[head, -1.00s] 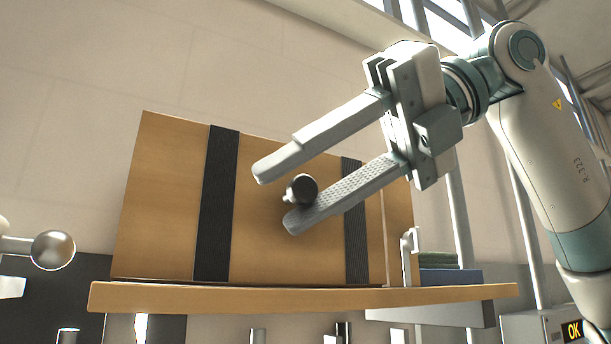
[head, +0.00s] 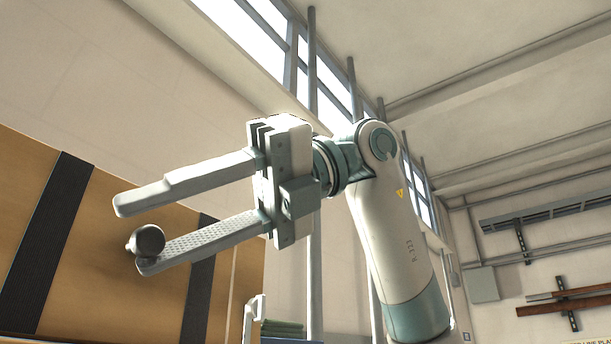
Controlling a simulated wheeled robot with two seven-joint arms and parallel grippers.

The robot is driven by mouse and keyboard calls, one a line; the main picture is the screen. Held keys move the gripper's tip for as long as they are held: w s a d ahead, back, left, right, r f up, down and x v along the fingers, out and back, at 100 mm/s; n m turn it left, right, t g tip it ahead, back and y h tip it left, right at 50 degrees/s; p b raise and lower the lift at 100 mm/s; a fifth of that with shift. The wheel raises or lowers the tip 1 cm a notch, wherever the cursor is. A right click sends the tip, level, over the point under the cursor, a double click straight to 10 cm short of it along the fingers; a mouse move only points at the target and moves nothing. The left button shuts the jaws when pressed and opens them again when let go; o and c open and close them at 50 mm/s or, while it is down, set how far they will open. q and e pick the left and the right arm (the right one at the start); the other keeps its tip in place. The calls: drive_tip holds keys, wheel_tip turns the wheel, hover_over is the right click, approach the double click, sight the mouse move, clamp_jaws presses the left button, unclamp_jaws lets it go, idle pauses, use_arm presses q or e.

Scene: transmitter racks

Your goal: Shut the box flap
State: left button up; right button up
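The box flap (head: 115,255) is a tan wooden panel with dark vertical straps, standing upright at the left of the head view. Its left part and lower edge run out of the picture. A round dark knob (head: 150,241) shows at the fingertips of my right gripper (head: 130,235). My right gripper is open, its two fingers apart and pointing left in front of the panel. The knob lies by the lower finger's tip; I cannot tell whether they touch. My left gripper is not in view.
A light metal latch or bracket (head: 250,318) and a stack of green items (head: 283,327) stand right of the panel, at the bottom edge. Vertical pipes (head: 313,80) rise behind my arm. A wall rack (head: 562,300) is at the far right.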

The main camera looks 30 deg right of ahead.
drive_tip(key=b+v, duration=0.1)
drive_tip(key=v, duration=1.5)
drive_tip(key=shift+s+f+b, duration=0.2)
drive_tip(key=shift+f+b, duration=0.1)
drive_tip(key=shift+d, duration=0.15)
